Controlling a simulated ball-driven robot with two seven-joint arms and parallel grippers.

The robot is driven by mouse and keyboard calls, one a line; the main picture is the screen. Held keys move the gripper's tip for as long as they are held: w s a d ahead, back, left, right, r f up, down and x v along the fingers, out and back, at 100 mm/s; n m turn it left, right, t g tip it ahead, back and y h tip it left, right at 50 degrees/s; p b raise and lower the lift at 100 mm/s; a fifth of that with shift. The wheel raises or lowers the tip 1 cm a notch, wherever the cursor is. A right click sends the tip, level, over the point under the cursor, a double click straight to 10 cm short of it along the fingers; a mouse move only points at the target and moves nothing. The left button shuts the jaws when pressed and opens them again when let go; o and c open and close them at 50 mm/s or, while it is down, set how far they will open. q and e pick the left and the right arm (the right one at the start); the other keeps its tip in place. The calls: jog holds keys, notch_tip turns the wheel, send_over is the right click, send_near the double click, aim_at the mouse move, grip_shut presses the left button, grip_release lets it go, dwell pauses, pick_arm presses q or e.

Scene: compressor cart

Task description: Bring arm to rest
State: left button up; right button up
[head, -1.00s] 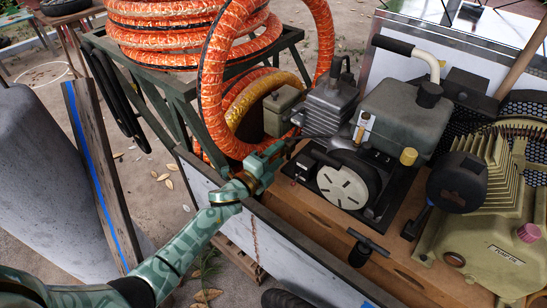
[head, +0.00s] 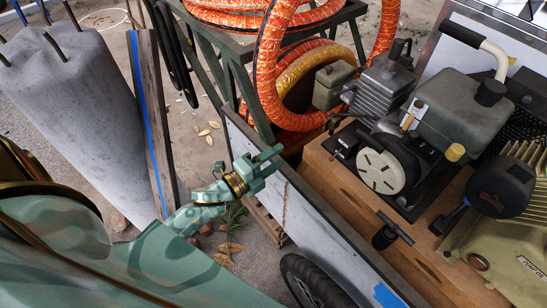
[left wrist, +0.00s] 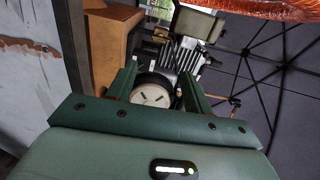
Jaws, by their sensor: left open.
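My left arm comes in from the left in the head view. Its green gripper (head: 270,158) is open and empty, above the ground just outside the cart's side wall (head: 300,205). In the left wrist view, the two fingers of the left gripper (left wrist: 160,88) stand apart, with the compressor's white round cover (left wrist: 151,95) seen between them at a distance. The compressor (head: 435,110) sits on the wooden deck of the cart, to the right of the gripper and apart from it. My right gripper is not in view.
An orange hose (head: 268,75) coils on a green metal stand behind the gripper. A grey concrete block (head: 75,110) and a plank with a blue stripe (head: 152,110) stand at the left. A cart wheel (head: 312,283) is below. A black-handled valve (head: 385,235) stands on the deck.

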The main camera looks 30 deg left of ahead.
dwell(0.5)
pick_arm(q)
jog(key=s+a+f+n+g+y, duration=0.2)
jog(key=s+f+n, duration=0.2)
jog(key=f, duration=0.4)
jog(key=s+a+f+n+g+y, duration=0.2)
jog(key=s+f+n+g, duration=0.15)
jog(key=f, duration=0.55)
jog(key=s+a+f+n+g+y, duration=0.2)
jog(key=s+f+n, duration=0.3)
jog(key=f, duration=0.3)
jog(key=s+d+f+n+g, duration=0.1)
jog(key=s+f+n+g, duration=0.1)
jog(key=s, duration=0.8)
jog(key=s+d+f+n+g, duration=0.1)
jog(key=s+d+f+g, duration=0.1)
jog(key=s+f+g, duration=0.2)
jog(key=s+d+f+n+g, duration=0.1)
jog(key=s+f, duration=0.6)
jog(key=s, duration=1.1)
jog(key=shift+s+d+f+n+g, duration=0.35)
jog(key=shift+n+g, duration=0.5)
jog(key=shift+g, duration=0.3)
jog(key=shift+w, duration=0.15)
